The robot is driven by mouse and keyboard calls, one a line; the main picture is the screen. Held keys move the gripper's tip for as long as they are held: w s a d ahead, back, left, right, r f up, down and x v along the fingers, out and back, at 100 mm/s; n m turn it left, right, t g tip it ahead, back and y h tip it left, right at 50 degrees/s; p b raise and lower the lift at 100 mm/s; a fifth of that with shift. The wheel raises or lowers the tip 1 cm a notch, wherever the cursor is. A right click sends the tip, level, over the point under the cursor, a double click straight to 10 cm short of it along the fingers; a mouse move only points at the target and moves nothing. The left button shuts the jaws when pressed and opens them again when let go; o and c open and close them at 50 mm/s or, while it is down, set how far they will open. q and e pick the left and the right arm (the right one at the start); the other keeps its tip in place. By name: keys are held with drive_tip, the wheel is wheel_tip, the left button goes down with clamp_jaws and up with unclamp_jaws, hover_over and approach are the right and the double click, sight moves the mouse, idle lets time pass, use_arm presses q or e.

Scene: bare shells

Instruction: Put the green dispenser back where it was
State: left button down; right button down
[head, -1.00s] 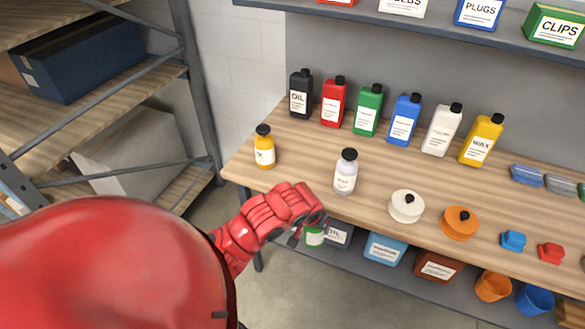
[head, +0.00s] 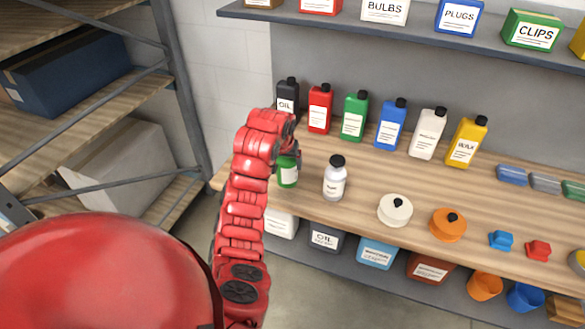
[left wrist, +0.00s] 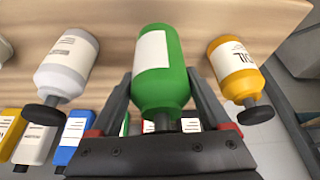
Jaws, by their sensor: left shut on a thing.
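The green dispenser (head: 288,174) has a white label and is held by my left gripper (head: 286,154) over the front left of the wooden workbench top (head: 370,192). In the left wrist view the green dispenser (left wrist: 160,72) sits between the two fingers, its dark cap toward the palm. I cannot tell whether its base touches the bench. A white bottle (head: 335,179) with a dark cap stands to its right. A yellow bottle (left wrist: 234,68) shows on its other side in the left wrist view; my arm hides it in the head view. My right gripper is out of view.
Tall black, red, green (head: 354,118), blue, white and yellow jugs line the back of the bench. A white round pot (head: 395,210) and an orange one (head: 447,224) stand further right. A lower shelf holds several boxes. A shelving rack (head: 100,110) stands left.

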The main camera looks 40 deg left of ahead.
use_arm(q)
drive_tip(key=w, duration=0.1)
drive_tip(key=w+p, duration=0.1)
drive_tip(key=w, duration=0.1)
drive_tip(key=shift+w+a+r, duration=0.1)
drive_tip(key=shift+w+a, duration=0.1)
drive_tip(key=shift+w, duration=0.1)
wheel_tip(320, 180, down, 4)
drive_tip(key=p, duration=0.3)
drive_tip(key=shift+w+r, duration=0.1)
drive_tip(key=shift+r, duration=0.05)
unclamp_jaws()
